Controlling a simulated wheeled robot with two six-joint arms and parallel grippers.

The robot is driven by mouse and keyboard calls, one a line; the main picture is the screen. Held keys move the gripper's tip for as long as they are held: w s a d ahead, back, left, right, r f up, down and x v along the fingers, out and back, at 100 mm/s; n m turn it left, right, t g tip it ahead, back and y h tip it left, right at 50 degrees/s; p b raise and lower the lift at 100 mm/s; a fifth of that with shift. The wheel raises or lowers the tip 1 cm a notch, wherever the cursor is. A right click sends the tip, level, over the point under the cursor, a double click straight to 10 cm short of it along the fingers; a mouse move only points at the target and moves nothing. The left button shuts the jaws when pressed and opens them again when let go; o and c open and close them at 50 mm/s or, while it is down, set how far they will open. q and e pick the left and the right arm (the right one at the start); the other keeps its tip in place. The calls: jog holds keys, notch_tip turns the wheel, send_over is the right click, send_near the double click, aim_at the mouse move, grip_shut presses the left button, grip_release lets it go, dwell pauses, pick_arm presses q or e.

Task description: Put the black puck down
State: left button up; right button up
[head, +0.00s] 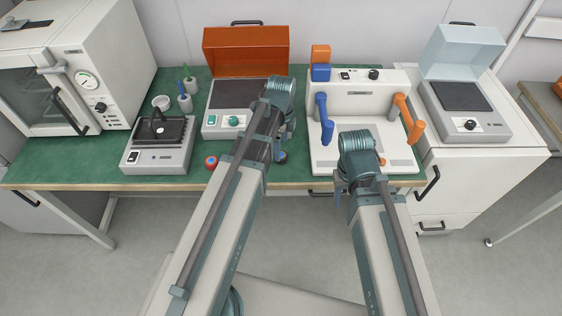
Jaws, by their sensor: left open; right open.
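A small dark round thing (281,157) sits at the front of the green bench, just below my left gripper (284,142). It may be the black puck, but it is too small and too covered by my arm to be sure. My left gripper is open, and its fingers are mostly hidden by the wrist and forearm. My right gripper (342,186) is open at the front edge of the white fixture with blue and orange handles (333,90). Nothing shows held in it.
A small red and blue round piece (211,161) lies on the green bench (60,172) left of my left forearm. A grey box with a black top (160,158), an orange-lidded device (246,50) and a white oven (85,60) stand leftward. A blue-lidded device (462,55) stands right.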

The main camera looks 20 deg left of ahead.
pick_arm(q)
notch_tip(320, 180, down, 5)
jog(key=b, duration=0.5)
jog(key=shift+f, duration=0.15)
jog(key=shift+c, duration=0.2)
grip_shut()
